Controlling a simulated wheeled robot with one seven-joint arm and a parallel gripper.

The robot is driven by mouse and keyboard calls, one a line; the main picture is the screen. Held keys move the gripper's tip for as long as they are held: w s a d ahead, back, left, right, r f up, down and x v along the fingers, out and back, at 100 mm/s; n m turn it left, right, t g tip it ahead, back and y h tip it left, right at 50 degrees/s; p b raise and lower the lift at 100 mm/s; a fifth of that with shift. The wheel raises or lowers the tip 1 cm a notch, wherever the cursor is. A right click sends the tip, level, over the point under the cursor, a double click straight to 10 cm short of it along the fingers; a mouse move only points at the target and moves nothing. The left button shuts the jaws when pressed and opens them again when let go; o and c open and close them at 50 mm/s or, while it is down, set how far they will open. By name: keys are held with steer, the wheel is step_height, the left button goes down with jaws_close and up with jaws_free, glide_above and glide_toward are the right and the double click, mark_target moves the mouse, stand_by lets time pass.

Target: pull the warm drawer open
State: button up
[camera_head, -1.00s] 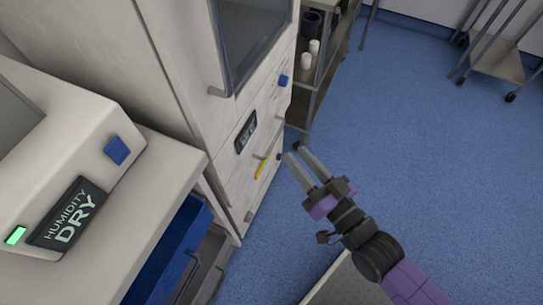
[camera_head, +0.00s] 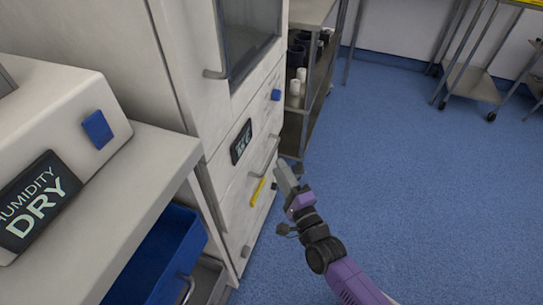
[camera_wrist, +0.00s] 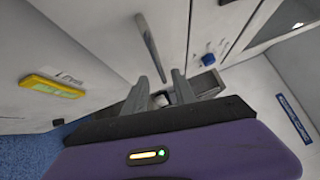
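The white cabinet (camera_head: 226,120) stands at the centre left with drawer fronts low on it. A drawer front (camera_head: 240,196) carries a yellow label (camera_head: 258,191) and a grey bar handle (camera_head: 267,156); no label naming it warm is readable. In the wrist view, the bar handle (camera_wrist: 151,48) lies just beyond the fingertips, and the yellow label (camera_wrist: 52,87) is to the left. My gripper (camera_head: 284,174) is close to the drawer front, right of the handle.
A dark display (camera_head: 241,141) and a blue knob (camera_head: 276,95) are on the cabinet front. A metal shelf (camera_head: 307,100) stands behind. Blue floor (camera_head: 430,190) at right is clear.

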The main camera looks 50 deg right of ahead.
mark_target(272, 154)
steer(key=shift+b+x, duration=0.5)
steer(key=shift+x, duration=2.7)
jaws_close()
